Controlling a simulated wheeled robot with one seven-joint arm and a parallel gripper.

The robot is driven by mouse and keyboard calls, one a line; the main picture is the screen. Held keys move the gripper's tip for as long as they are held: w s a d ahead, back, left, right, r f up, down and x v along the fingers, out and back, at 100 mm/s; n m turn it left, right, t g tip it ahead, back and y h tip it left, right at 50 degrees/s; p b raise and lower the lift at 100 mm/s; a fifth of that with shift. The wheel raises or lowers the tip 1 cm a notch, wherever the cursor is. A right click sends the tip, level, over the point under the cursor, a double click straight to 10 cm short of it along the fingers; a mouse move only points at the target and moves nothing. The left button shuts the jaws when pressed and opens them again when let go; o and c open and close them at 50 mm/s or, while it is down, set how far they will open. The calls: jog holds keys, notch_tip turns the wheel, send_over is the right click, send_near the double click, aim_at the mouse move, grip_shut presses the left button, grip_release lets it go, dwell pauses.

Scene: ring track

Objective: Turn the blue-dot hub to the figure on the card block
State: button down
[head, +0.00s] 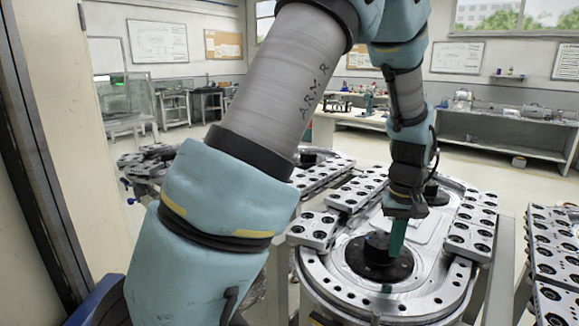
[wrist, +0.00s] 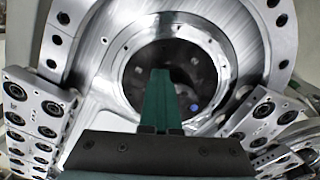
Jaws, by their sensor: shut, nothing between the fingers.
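The blue-dot hub is a black round hub (head: 380,262) with a raised centre, set in a silver ring on the near end of the oval track. In the wrist view the hub (wrist: 140,78) is a dark disc with a blue dot (wrist: 194,107) at its lower right. My gripper (head: 396,252) points down at the hub's raised centre with its green fingers shut and empty. In the wrist view the fingers (wrist: 161,76) cover part of the hub. I cannot tell whether they touch it. I cannot make out the card block or its figure.
Another black hub (head: 437,192) sits at the track's far end. Silver blocks with black holes flank the track on the left (head: 312,230) and right (head: 472,232). Another hole-block station (head: 553,262) stands at the right edge. A small green mark (head: 387,288) shows on the near rim.

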jog(key=shift+s, duration=0.1)
jog(key=shift+s+d+r, duration=0.1)
jog(key=shift+s, duration=0.1)
notch_tip(320, 180, up, 6)
jog(key=p, duration=0.5)
